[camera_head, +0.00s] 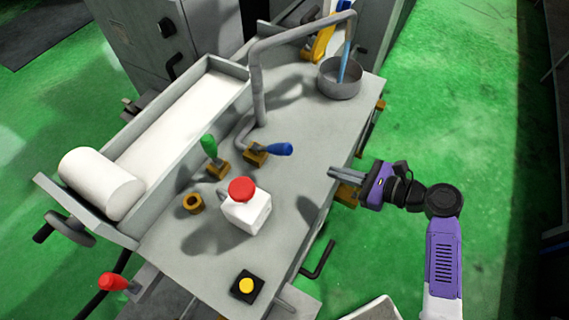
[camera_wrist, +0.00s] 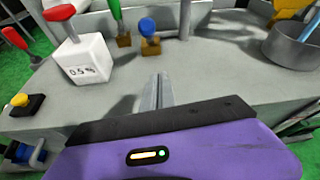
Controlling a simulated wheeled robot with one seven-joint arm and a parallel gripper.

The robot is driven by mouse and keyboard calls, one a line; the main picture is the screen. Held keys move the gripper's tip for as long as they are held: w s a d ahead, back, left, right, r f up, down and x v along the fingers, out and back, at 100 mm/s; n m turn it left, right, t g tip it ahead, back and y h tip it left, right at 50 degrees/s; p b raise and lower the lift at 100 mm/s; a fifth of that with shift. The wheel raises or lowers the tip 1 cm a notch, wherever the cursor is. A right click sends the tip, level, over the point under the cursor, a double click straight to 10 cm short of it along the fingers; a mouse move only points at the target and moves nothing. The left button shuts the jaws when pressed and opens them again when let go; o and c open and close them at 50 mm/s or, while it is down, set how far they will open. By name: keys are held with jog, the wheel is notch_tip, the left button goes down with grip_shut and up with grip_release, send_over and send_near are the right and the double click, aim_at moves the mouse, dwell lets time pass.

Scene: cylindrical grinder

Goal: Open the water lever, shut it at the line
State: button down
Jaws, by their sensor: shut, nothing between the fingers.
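A lever with a blue handle (camera_head: 280,149) sits on a brass valve body (camera_head: 256,154) on the grey machine top. Its handle lies nearly level, pointing right; it also shows in the wrist view (camera_wrist: 148,27). A grey pipe (camera_head: 258,85) rises beside it and bends over a round grey pot (camera_head: 340,82). A blue streak (camera_head: 345,62), which looks like water, runs from the pipe's end into the pot. I cannot make out a line in the pot. My gripper (camera_head: 332,174) is shut and empty, to the right of the blue lever and apart from it; its fingers (camera_wrist: 160,88) point toward the lever.
A green-handled lever (camera_head: 209,146) stands upright left of the blue one. A white box with a red top (camera_head: 246,212), marked 0.5 %, stands in front. A yellow button (camera_head: 246,286) and a red handle (camera_head: 113,282) are nearer. Green floor (camera_head: 440,110) is clear at the right.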

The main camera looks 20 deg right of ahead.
aim_at(270, 149)
jog(key=shift+s+a+m+g+y, duration=0.25)
jog(key=shift+a+m+y, duration=0.2)
jog(key=shift+a, duration=0.25)
jog(key=x, duration=0.8)
jog(key=shift+w+a+f, duration=0.2)
jog(key=shift+w+f, duration=0.05)
jog(key=shift+w, duration=0.05)
jog(key=shift+w+a+r, duration=0.7)
jog(key=shift+w+r, duration=0.25)
jog(key=shift+r, duration=0.1)
jog(key=shift+w+a+r+p, duration=0.2)
jog(key=shift+w+r+p, duration=0.1)
jog(key=shift+r, duration=0.1)
jog(key=shift+r, duration=0.1)
